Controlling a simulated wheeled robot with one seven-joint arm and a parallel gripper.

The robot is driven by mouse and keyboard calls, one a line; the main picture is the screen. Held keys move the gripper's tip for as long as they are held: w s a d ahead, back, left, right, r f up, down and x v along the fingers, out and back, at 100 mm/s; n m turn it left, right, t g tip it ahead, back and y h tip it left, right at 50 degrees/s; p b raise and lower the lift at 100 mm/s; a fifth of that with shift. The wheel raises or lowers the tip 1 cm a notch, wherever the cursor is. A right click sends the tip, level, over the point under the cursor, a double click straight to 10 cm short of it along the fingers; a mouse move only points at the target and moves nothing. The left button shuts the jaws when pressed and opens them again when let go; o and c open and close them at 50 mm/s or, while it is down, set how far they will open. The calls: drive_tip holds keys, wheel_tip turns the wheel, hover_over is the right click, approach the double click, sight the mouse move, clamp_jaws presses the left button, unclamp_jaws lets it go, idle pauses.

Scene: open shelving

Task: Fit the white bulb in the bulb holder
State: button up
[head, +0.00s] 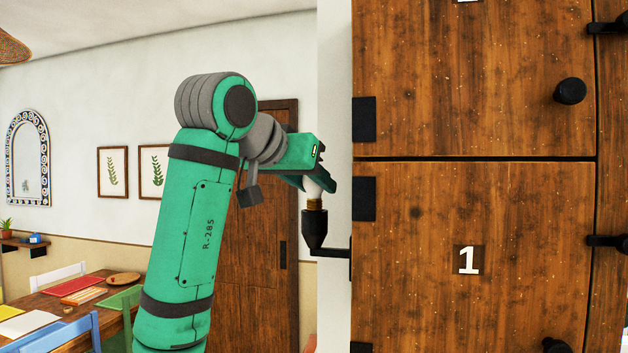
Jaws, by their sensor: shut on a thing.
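The white bulb (313,187) with its brass-coloured screw base (314,203) is upright, base down, between the fingers of my gripper (318,183). My gripper is shut on it from above. The black bulb holder (315,228) is a cup on a bent arm that comes out from the side of the wooden cabinet. The bulb's base is at the holder's top opening, in line with it. Part of the base shows above the rim; I cannot tell how deep it sits. My gripper hides the upper part of the bulb.
The wooden cabinet (430,215) with black knobs and hinges fills the right side, close to my gripper. A brown door (270,265) is behind my arm. A table (100,308) with coloured mats and chairs stands at the lower left.

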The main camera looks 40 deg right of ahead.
drive_tip(key=shift+f, duration=1.25)
drive_tip(key=o, duration=1.1)
drive_tip(key=v, duration=1)
drive_tip(key=shift+s+a, duration=0.2)
drive_tip(key=shift+a, duration=0.15)
